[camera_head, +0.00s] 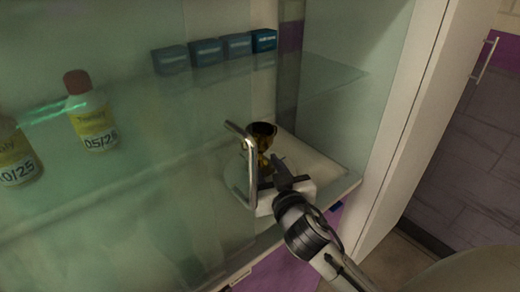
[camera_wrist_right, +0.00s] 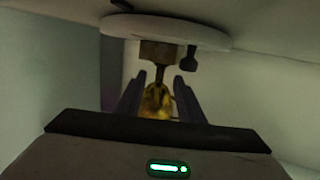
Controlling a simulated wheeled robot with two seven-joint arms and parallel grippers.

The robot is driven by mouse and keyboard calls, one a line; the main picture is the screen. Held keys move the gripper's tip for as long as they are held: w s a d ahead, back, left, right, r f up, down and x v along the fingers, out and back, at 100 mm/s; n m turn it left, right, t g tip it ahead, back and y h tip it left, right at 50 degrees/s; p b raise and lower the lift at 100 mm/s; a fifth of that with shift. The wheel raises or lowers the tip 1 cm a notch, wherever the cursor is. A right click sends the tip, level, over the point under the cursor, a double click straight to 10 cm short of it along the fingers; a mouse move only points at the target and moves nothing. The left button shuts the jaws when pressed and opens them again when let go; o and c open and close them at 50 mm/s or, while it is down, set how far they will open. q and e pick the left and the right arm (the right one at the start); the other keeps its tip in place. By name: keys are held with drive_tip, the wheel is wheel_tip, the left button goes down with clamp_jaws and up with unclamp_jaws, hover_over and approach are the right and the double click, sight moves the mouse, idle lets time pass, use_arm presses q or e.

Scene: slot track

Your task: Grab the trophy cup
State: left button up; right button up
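The gold trophy cup (camera_head: 262,136) stands upright on the cabinet's lower shelf, behind the metal door handle in the head view. Its lower part is partly hidden by my gripper. My right gripper (camera_head: 277,172) is at the cup, with its dark fingers low beside it. In the right wrist view the cup (camera_wrist_right: 157,101) appears between the two fingers (camera_wrist_right: 158,92), which are spread apart with no clear grip on it. My left gripper is in neither view.
A metal handle (camera_head: 251,178) on the glass stands close to my right gripper. Two labelled bottles (camera_head: 92,117) are at the left, and several blue boxes (camera_head: 206,52) line the upper shelf. The white cabinet side (camera_head: 402,120) rises at the right.

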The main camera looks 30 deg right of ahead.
sight(261, 157)
drive_tip(key=x, duration=0.4)
drive_tip(key=shift+w+d, duration=0.1)
drive_tip(key=shift+w, duration=0.25)
drive_tip(key=shift+c, duration=0.5)
clamp_jaws()
